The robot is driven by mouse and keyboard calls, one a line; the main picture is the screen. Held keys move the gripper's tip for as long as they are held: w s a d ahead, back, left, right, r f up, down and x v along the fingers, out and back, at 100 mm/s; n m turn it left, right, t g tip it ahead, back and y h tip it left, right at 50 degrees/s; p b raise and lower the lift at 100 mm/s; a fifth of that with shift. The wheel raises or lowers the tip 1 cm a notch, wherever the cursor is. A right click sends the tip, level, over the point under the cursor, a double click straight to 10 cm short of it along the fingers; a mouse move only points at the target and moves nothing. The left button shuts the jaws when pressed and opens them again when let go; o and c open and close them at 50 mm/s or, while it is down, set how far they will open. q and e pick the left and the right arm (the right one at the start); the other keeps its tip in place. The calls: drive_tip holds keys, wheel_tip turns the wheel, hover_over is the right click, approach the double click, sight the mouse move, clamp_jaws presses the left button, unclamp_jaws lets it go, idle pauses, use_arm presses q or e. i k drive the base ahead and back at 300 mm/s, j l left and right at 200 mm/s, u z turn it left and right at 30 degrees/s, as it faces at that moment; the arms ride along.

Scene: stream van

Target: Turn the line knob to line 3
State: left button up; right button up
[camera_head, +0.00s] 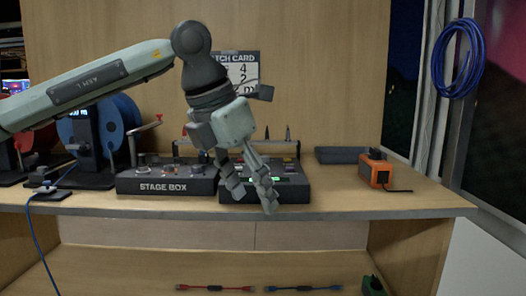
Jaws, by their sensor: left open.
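My left gripper (255,196) comes in from the left and hangs with its fingers pointing down in front of a dark console (290,197) with a lit green strip and several small buttons. The gripper is open and nothing shows between its fingers. It hides the left part of that console. The stage box (160,188), a dark box with several small knobs on top, stands just left of the gripper. I cannot tell which knob is the line knob or where it points. A patch card (242,70) on the back panel is partly hidden by my arm. My right gripper is not in view.
An orange box (377,172) and a dark tray (340,155) stand at the right. A blue cable coil (457,60) hangs at the right. Red (215,288) and blue (303,288) cables lie on the lower shelf.

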sight(265, 159)
drive_tip(key=i, duration=1.65)
